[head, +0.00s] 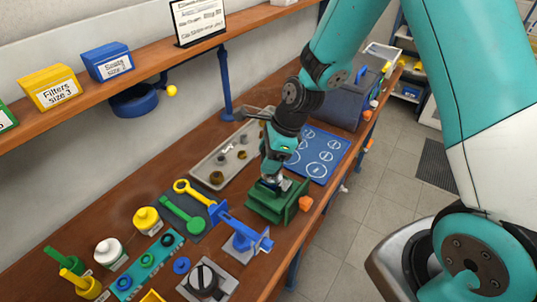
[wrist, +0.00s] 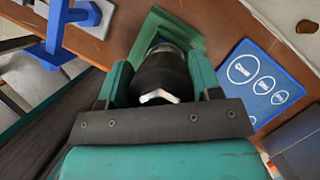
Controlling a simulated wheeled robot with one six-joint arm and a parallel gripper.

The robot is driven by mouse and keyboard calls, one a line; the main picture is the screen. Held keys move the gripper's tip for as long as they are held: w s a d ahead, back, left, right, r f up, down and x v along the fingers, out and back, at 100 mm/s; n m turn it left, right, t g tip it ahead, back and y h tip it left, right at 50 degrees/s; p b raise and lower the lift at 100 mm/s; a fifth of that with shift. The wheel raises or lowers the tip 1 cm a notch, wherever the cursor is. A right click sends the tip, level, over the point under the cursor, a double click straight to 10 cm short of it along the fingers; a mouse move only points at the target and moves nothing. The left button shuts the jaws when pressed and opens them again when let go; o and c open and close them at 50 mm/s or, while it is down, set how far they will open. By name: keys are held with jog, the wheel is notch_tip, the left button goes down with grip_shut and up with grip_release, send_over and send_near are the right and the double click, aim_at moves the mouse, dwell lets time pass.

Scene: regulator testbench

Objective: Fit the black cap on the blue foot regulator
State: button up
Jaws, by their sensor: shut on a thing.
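My gripper (head: 272,172) points down over a green fixture (head: 280,207) on the bench. In the wrist view my gripper (wrist: 161,78) is shut on a dark round part, the black cap (wrist: 165,70), with one finger on each side. A silvery body, likely the regulator (head: 274,184), stands in the green fixture right under the gripper. Its blue foot is not clearly seen. The cap hides most of the regulator from the wrist view, so I cannot tell whether the cap touches it or is seated.
A blue stand (head: 241,236) is left of the fixture. A blue mat with white circles (head: 318,155) and a grey tray of small parts (head: 207,178) lie behind it. An orange knob (head: 305,203) is at the fixture's right. A wooden shelf (head: 150,54) overhangs the bench's back.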

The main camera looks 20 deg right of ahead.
jog(key=shift+f+b, duration=0.6)
jog(key=shift+f, duration=0.95)
dwell(1.0)
jog(key=o, duration=1.2)
jog(key=shift+o, duration=0.2)
jog(key=shift+r, duration=0.15)
jog(key=shift+r+p, duration=3.7)
jog(key=shift+r, duration=0.2)
